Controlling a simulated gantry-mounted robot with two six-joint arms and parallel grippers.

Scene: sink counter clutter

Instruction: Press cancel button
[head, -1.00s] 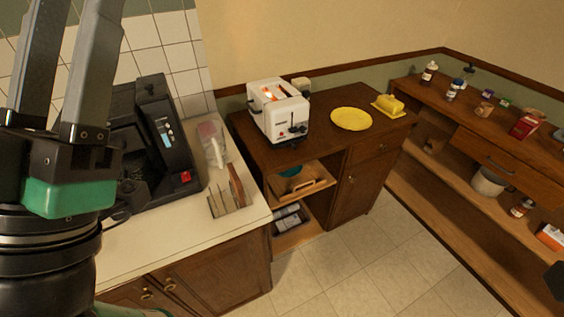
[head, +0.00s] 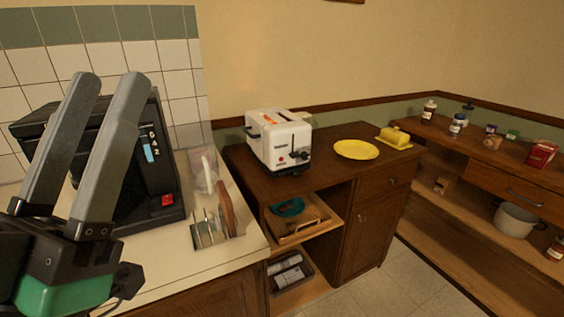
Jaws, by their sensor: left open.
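The white toaster (head: 268,145) stands on the brown wooden cabinet, with an orange glow at its top slots. Its front shows a dark lever or knob and a small red spot (head: 282,155); no button label is readable. My left gripper (head: 108,80) is at the left of the head view, its two grey fingers pointing up and apart, with nothing between them. It is well to the left of the toaster, in front of a black machine (head: 158,185) and hiding part of it. My right gripper is out of view.
The black machine has a red switch (head: 168,200) and stands on the pale counter (head: 190,262). A rack (head: 212,228) stands beside it. A yellow plate (head: 357,149) and yellow butter dish (head: 394,137) sit right of the toaster. Shelves with bottles and a pot (head: 515,219) stand farther right.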

